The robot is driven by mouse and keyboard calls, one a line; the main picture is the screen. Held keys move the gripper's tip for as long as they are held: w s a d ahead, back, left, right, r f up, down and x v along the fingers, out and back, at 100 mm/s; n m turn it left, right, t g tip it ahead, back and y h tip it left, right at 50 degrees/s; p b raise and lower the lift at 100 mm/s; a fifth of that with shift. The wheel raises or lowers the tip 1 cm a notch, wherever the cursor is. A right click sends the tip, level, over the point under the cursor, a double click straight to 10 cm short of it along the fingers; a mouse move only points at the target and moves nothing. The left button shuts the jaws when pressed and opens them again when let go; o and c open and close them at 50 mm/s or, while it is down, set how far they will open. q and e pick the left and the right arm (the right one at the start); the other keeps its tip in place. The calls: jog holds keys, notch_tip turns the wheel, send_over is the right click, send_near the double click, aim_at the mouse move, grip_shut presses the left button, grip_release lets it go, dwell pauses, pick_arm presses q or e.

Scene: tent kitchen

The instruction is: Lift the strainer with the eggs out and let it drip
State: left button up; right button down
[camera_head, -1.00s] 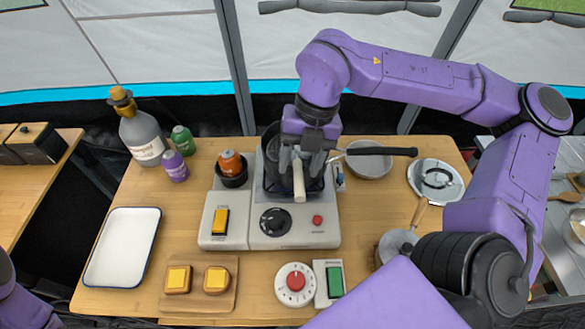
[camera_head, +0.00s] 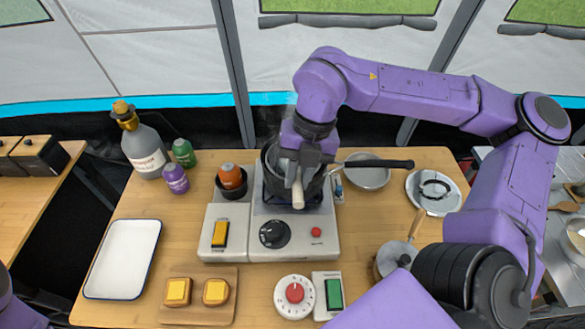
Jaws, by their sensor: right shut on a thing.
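My right gripper (camera_head: 302,172) is over the dark pot (camera_head: 270,165) on the stove. It is shut on a pale, light-coloured handle (camera_head: 298,194) that points toward the front. I take this for the strainer's handle; the strainer's basket and the eggs are hidden behind my gripper and the pot's wall. I cannot tell how high the strainer sits in the pot. My left gripper is out of view; only a bit of my left arm shows at the lower left edge.
The stove (camera_head: 290,240) has a black knob. A dark pan handle (camera_head: 380,164) and a metal bowl (camera_head: 367,177) lie right of the pot. A white tray (camera_head: 92,262) stands empty at left. A timer (camera_head: 294,297) and toast board (camera_head: 198,318) are in front.

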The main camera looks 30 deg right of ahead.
jog(key=a+p+v, duration=0.2)
jog(key=p+v, duration=0.7)
jog(key=v, duration=0.1)
jog(key=shift+a+r, duration=0.2)
jog(key=shift+r, duration=0.4)
jog(key=shift+s, duration=0.1)
jog(key=shift+s+d+f, duration=0.1)
jog(key=shift+d+f, duration=0.05)
jog(key=shift+f, duration=0.4)
dwell(2.0)
jog(key=shift+a+p+v, duration=0.2)
jog(key=shift+p+v, duration=0.1)
jog(key=shift+v, duration=0.5)
jog(key=shift+a+p+v, duration=0.2)
jog(key=shift+p+v, duration=0.05)
jog(key=shift+v, duration=0.55)
jog(key=shift+a+p+v, duration=0.2)
jog(key=shift+p+v, duration=0.1)
jog(key=shift+v, duration=0.5)
jog(key=shift+r, duration=0.15)
